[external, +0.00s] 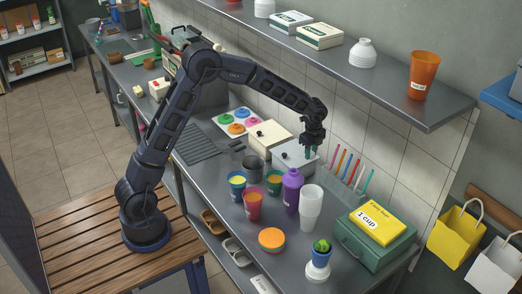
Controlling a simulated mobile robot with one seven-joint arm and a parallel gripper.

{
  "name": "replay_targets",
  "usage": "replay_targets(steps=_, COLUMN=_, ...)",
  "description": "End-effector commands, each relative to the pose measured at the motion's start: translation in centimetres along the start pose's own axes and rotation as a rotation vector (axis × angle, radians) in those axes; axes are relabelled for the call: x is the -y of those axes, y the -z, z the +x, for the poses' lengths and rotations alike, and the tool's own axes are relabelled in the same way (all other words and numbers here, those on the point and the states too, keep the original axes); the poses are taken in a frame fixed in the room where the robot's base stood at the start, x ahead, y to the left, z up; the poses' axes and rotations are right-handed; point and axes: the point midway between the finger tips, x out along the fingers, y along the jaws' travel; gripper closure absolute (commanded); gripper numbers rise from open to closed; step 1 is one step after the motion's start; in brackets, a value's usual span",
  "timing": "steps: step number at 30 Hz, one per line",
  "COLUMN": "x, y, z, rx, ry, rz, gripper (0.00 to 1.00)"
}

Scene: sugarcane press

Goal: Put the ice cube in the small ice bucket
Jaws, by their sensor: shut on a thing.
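My gripper (309,154) is over the right end of a low grey metal box (291,161), close to its top, with its fingers pointing down. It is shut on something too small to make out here. I cannot pick out the ice cube. A dark grey, open bucket-like container (252,167) stands left of the metal box, apart from my gripper. It may be the small ice bucket, but I cannot tell for sure.
A cream box with a dark knob (267,136) stands behind the metal box. Colored straws (345,165) stand to the right. A shelf (400,97) overhangs the counter.

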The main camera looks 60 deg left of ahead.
Motion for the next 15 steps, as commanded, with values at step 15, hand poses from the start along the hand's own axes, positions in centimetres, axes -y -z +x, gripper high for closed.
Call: replay_targets(steps=15, x=-0.01, y=0.00, z=-1.37, rx=0.000, ry=0.000, rz=0.000, gripper=0.95)
